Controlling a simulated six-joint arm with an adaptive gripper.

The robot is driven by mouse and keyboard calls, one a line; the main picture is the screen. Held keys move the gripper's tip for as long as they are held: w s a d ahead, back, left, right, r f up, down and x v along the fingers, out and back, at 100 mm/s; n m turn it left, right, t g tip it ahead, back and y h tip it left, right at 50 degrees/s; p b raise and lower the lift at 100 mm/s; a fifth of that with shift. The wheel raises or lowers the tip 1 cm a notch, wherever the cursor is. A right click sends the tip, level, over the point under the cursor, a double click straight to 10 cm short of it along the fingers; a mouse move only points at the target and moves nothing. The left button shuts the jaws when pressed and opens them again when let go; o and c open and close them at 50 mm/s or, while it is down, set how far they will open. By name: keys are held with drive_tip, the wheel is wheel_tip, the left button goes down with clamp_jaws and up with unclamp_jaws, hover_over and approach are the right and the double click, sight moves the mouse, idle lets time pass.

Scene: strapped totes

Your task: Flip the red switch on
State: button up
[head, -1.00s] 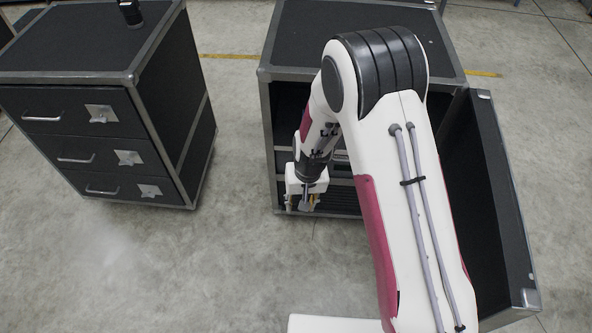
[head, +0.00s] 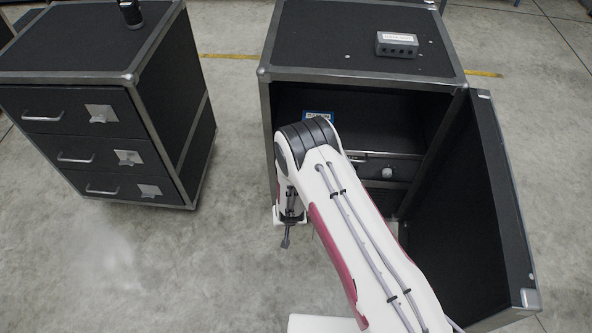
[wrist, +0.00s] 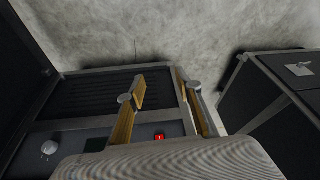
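The red switch (wrist: 159,137) is a small red spot on a dark panel (wrist: 92,136) in the wrist view, at the near edge of my gripper's fingers. It does not show in the head view, where my arm covers part of the cabinet. My gripper (wrist: 162,90) has its two yellowish fingers apart with nothing between them. In the head view my gripper (head: 285,240) points down in front of the open cabinet's left side. I cannot tell its exact distance from the switch.
The cabinet (head: 345,68) stands open, its door (head: 470,190) swung out to the right. A knob (head: 387,172) is on a panel inside. A grey box (head: 397,44) is on top. A drawer cabinet (head: 170,115) stands left, with clear floor between.

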drive_tip(key=w+f+t, duration=0.4)
drive_tip(key=w+f, duration=0.2)
drive_tip(key=f, duration=0.1)
drive_tip(key=w+r+m+t+h, duration=0.1)
drive_tip(key=w+r+t, duration=0.5)
drive_tip(key=w+r, duration=0.3)
drive_tip(key=shift+d+r+m, duration=0.4)
drive_tip(key=shift+d+r, duration=0.05)
drive_tip(key=shift+r, duration=0.1)
drive_tip(key=shift+w+f, duration=0.1)
drive_tip(key=x, duration=0.7)
drive_tip(key=shift+w, duration=0.15)
drive_tip(key=shift+f, duration=0.1)
clamp_jaws()
